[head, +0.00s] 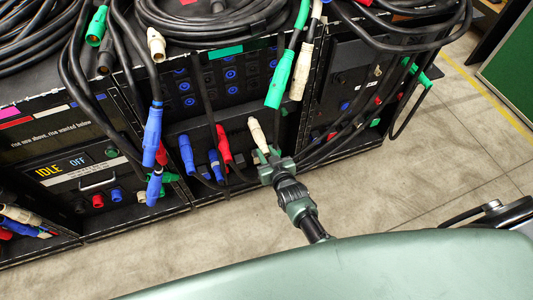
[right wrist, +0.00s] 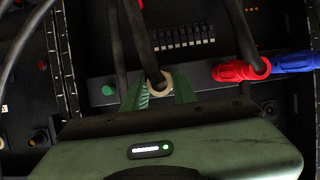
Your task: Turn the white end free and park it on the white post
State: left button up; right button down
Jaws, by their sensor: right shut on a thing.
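My right gripper (head: 275,160) reaches the lower front of the middle rack. It is shut on a white cable end (head: 257,130), whose tapered upper part sticks out above the jaws. In the right wrist view, the white end shows as a pale ring (right wrist: 166,76) around a black cable, between the green fingers (right wrist: 160,92). Whether it still sits in its socket is hidden by the gripper. Another white connector (head: 156,45) hangs at the upper left, and one more (head: 301,72) hangs beside a green one. I cannot make out a white post. My left gripper is not in view.
Red (head: 223,143) and blue (head: 186,154) connectors stand close left of the gripper. Black cables hang around it on both sides. A green connector (head: 280,80) hangs above. Open concrete floor (head: 440,150) lies at right.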

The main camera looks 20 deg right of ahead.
jog(key=shift+w, duration=0.25)
jog(key=shift+w+b, duration=0.4)
jog(key=shift+w, duration=0.25)
jog(key=c, duration=1.1)
grip_release()
jog(key=shift+o, duration=0.2)
jog(key=p+v, duration=0.1)
jog(key=v, duration=0.6)
jog(key=shift+s+r, duration=0.15)
jog(key=shift+s, duration=0.1)
jog(key=s+p, duration=0.2)
jog(key=s, duration=0.2)
jog(key=shift+d, duration=0.1)
